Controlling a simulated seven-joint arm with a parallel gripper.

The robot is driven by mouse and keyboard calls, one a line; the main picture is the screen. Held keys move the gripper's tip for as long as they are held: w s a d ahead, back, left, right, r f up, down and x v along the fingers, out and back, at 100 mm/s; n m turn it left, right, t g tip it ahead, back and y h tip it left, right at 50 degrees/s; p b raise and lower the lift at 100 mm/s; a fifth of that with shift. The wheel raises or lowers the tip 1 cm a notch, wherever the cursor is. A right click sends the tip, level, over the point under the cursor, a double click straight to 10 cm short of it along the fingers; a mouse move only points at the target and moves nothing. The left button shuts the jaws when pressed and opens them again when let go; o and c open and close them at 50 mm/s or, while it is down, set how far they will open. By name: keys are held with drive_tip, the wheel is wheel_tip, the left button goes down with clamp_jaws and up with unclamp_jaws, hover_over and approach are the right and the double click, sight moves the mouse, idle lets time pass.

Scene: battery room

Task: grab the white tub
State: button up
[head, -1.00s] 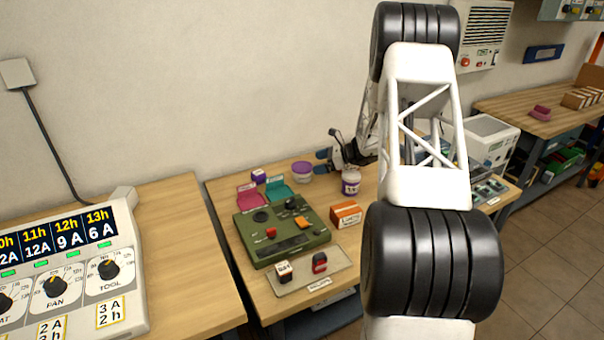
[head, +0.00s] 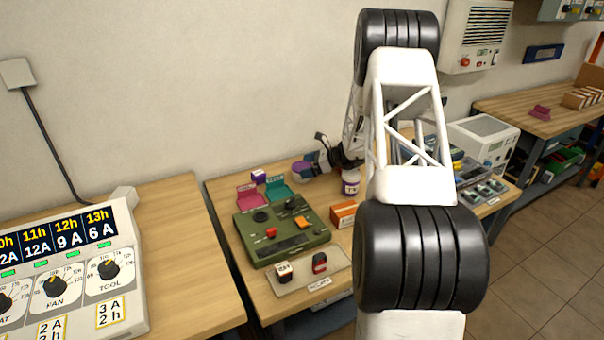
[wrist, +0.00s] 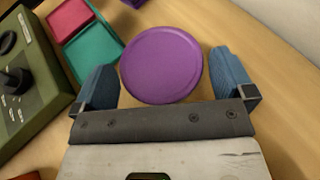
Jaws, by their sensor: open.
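The white tub with its round purple lid stands on the workbench by the wall. In the wrist view its lid (wrist: 160,55) fills the space between my fingers, seen from above; its white side is hidden there. In the head view the tub (head: 299,174) is partly covered by my gripper (head: 312,163). My gripper (wrist: 163,80) is open, one blue finger on each side of the lid.
A green control box (head: 283,233) stands in front, with pink (head: 250,195) and teal (head: 277,188) trays behind it. A white jar (head: 350,184) and an orange box (head: 343,213) stand to the right. Bare wood lies right of the tub in the wrist view.

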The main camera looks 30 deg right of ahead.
sight(304, 166)
drive_tip(key=shift+x, duration=0.85)
drive_tip(key=c, duration=0.7)
drive_tip(key=shift+r, duration=0.2)
drive_tip(key=shift+c, duration=0.2)
drive_tip(key=shift+r, duration=4.85)
